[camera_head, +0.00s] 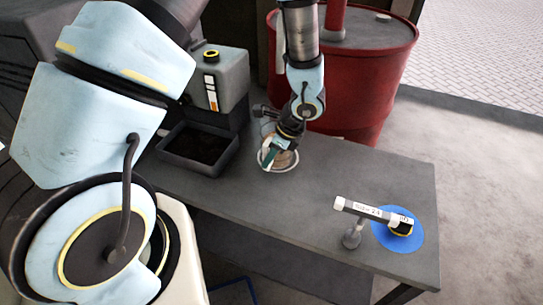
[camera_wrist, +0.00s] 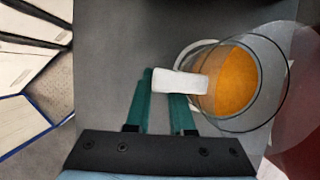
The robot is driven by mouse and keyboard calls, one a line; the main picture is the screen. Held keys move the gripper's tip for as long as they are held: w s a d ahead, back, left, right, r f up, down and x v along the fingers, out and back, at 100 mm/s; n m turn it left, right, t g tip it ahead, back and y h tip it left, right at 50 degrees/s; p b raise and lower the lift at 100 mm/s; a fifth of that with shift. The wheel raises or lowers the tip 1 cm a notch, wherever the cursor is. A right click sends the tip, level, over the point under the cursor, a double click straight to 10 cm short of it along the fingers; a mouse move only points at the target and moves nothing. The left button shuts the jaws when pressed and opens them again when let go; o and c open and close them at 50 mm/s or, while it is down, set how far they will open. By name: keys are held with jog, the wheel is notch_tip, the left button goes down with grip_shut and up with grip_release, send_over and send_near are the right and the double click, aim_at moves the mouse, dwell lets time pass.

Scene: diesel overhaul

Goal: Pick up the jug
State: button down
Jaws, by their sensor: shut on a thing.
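The jug (camera_head: 284,158) is at the far part of the grey table (camera_head: 330,185), over a white ring (camera_head: 266,168). In the wrist view the jug (camera_wrist: 238,80) is clear-walled with amber liquid inside, and its pale handle (camera_wrist: 180,83) points toward my gripper. My gripper (camera_wrist: 163,100) has its green fingers shut on the handle. In the head view my gripper (camera_head: 272,146) reaches down to the jug and covers part of it. I cannot tell whether the jug's base touches the table.
A dark open tray (camera_head: 172,160) and a grey canister (camera_head: 222,80) with a yellow cap stand left of the jug. A red drum (camera_head: 350,75) stands behind the table. A labelled bar on a stand (camera_head: 353,238) and a blue disc (camera_head: 412,245) are at the front right. The table's middle is clear.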

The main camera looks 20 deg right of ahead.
jog(key=shift+r, duration=0.1)
notch_tip(320, 180, up, 10)
jog(key=b, duration=0.1)
dwell(0.4)
jog(key=c, duration=1.4)
grip_release()
grip_shut()
